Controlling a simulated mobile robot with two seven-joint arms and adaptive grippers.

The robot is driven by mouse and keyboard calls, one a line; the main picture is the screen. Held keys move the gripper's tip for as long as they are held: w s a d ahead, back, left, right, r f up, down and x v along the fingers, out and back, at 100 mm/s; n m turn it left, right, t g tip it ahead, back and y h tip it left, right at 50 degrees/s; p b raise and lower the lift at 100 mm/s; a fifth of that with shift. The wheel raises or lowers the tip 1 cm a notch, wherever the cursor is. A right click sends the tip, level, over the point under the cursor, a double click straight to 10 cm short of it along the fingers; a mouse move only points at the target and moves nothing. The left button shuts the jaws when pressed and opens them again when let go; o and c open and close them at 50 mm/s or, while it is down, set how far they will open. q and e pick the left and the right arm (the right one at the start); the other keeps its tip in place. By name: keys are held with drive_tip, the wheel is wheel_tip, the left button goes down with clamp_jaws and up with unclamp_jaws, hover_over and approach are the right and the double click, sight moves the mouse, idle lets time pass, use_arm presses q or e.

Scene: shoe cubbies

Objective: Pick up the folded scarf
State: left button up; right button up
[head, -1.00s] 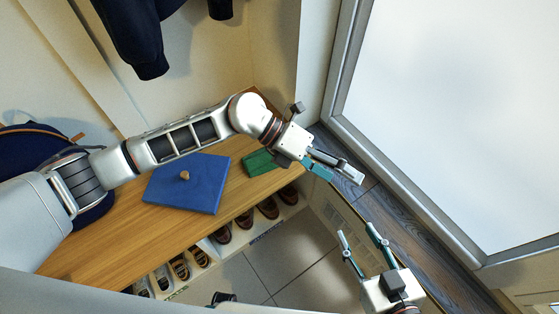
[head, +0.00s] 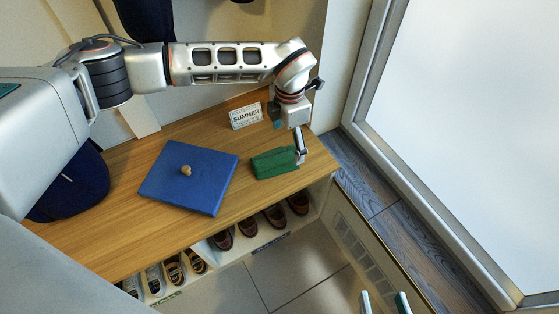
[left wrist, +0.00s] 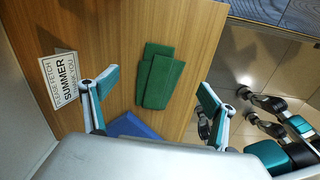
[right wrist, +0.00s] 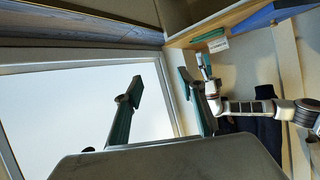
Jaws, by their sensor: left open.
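The folded green scarf (head: 274,163) lies flat on the wooden bench top, right of the blue box lid. My left gripper (head: 299,147) is above the bench at the scarf's right end in the head view. In the left wrist view the scarf (left wrist: 159,78) lies ahead, between the spread fingers of my open left gripper (left wrist: 156,92), with nothing held. My right gripper (head: 384,303) is at the bottom edge of the head view, away from the bench. In the right wrist view its fingers (right wrist: 160,95) stand apart and empty.
A blue flat box (head: 190,178) with a knob lies left of the scarf. A white "SUMMER" sign (head: 246,116) stands behind it. Shoes (head: 248,225) fill cubbies below the bench (head: 110,240). A wall and glass door (head: 470,130) bound the right.

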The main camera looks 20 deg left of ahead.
sight(288, 155)
use_arm(q)
drive_tip(key=f+b, duration=0.1)
drive_tip(key=f, duration=0.1)
drive_tip(key=f+b, duration=0.1)
drive_tip(key=f, duration=0.2)
drive_tip(key=shift+s+d+f, duration=0.15)
drive_tip(key=shift+d+f, duration=0.05)
drive_tip(key=shift+f, duration=0.25)
drive_tip(key=shift+w+r, duration=0.2)
drive_tip(key=shift+r, duration=0.05)
drive_tip(key=c, duration=1.2)
use_arm(e)
drive_tip(key=a+m, duration=0.1)
drive_tip(key=s+a+m, duration=0.1)
drive_tip(key=a+f+m, duration=0.1)
drive_tip(key=shift+s+a+y, duration=0.2)
drive_tip(key=shift+a+y, duration=0.15)
drive_tip(key=shift+y, duration=0.05)
